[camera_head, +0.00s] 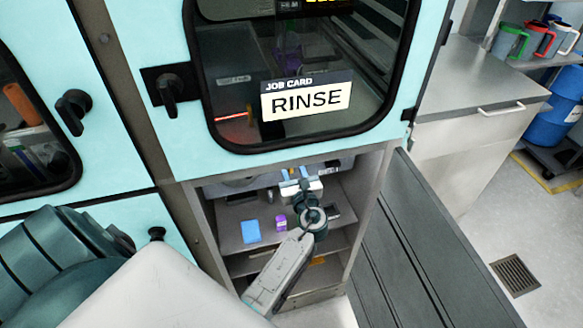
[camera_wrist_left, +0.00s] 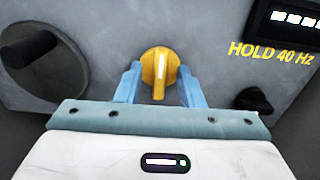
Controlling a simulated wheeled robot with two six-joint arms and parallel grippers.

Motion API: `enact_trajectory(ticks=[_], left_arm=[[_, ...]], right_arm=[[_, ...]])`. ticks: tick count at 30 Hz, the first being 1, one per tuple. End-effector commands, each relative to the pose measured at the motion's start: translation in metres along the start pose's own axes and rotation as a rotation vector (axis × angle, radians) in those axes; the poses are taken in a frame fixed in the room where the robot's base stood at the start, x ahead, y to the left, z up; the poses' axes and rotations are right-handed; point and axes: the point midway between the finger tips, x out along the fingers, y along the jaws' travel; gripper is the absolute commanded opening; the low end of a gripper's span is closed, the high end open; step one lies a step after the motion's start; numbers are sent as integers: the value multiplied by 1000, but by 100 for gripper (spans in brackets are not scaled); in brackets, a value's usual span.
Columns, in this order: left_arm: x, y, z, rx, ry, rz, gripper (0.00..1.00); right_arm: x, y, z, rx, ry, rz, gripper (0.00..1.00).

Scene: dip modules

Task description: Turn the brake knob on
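The brake knob is probably the round yellow knob (camera_wrist_left: 160,70) with a white pointer line, on a grey panel in the left wrist view; no brake label shows. Its pointer line stands nearly upright. My left gripper (camera_wrist_left: 160,80) has its two blue fingers apart, one on each side of this knob. The fingertips are very close to its sides, and I cannot tell if they touch. In the head view the left gripper (camera_head: 294,174) reaches into the open lower compartment at its top, where the knob cannot be made out. My right gripper is out of view.
Beside the yellow knob are a large black knob (camera_wrist_left: 30,52), a small black knob (camera_wrist_left: 254,101) and a display (camera_wrist_left: 294,20) above "HOLD 40 Hz". A blue block (camera_head: 251,231) and purple item (camera_head: 281,223) stand on the shelf. The dark compartment door (camera_head: 420,245) hangs open at right.

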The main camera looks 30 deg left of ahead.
Motion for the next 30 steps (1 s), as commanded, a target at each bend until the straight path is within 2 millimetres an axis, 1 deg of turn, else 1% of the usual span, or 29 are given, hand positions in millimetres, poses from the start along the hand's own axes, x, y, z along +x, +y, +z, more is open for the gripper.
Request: enact_trajectory(ticks=[1,5,6,14,19,24,30], left_arm=[[0,0,0,0,0,0,29],[0,0,0,0,0,0,3],[0,0,0,0,0,0,0],[0,0,-1,-13,0,0,0],[1,0,-2,-68,0,0,0],[1,1,-4,-177,0,0,0],[1,2,-5,-357,0,0,0]], right_arm=[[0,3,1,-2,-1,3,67],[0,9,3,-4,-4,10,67],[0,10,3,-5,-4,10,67],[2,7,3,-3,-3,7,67],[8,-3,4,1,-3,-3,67],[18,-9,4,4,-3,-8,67],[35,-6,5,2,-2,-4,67]])
